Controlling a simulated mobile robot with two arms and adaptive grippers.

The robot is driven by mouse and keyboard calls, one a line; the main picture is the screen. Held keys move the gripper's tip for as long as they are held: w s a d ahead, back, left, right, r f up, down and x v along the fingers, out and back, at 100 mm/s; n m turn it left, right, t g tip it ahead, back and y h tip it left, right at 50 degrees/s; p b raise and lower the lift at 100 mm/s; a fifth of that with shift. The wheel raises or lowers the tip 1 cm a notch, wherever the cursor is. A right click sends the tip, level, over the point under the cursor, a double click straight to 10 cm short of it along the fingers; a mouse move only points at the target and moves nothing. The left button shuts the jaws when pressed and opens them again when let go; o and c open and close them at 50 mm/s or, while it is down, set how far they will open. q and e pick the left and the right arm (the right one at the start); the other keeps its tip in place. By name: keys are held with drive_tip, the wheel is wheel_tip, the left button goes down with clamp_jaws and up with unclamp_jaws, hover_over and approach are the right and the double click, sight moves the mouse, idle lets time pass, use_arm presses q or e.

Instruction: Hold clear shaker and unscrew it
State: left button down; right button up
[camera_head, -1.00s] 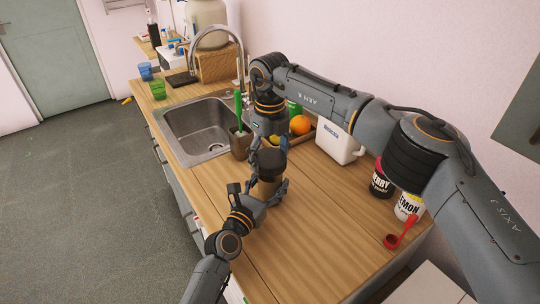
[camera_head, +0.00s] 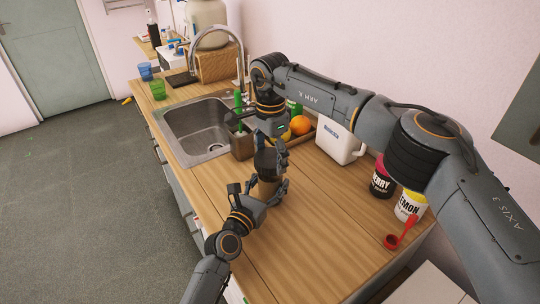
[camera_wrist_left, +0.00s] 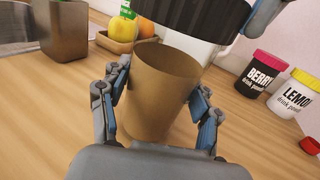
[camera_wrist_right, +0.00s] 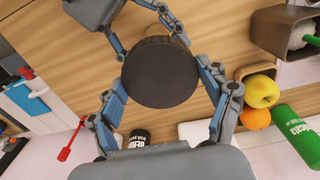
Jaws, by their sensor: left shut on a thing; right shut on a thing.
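The clear shaker's body (camera_wrist_left: 158,92) is a translucent brown cup, upright above the counter, with its open rim showing in the left wrist view. My left gripper (camera_wrist_left: 160,108) is shut around its sides; in the head view that gripper (camera_head: 266,192) is low over the counter. The black ridged lid (camera_wrist_left: 205,15) is above the cup and apart from it, with a pale band under it. My right gripper (camera_wrist_right: 165,92) is shut on the lid (camera_wrist_right: 160,72), with fingers on both sides. The cup's inside is mostly hidden.
A sink (camera_head: 200,128) lies to the left. A brown holder (camera_head: 241,145), a fruit tray with an orange (camera_head: 300,125) and a white container (camera_head: 338,142) stand behind. Berry (camera_head: 382,180) and lemon (camera_head: 408,206) tubs and a red scoop (camera_head: 398,236) are right. The front counter is clear.

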sight(270, 157)
drive_tip(key=shift+r, duration=0.25)
drive_tip(key=shift+r, duration=0.9)
drive_tip(key=shift+r, duration=0.1)
drive_tip(key=shift+r, duration=1.95)
use_arm(q)
drive_tip(key=shift+c, duration=1.2)
unclamp_jaws()
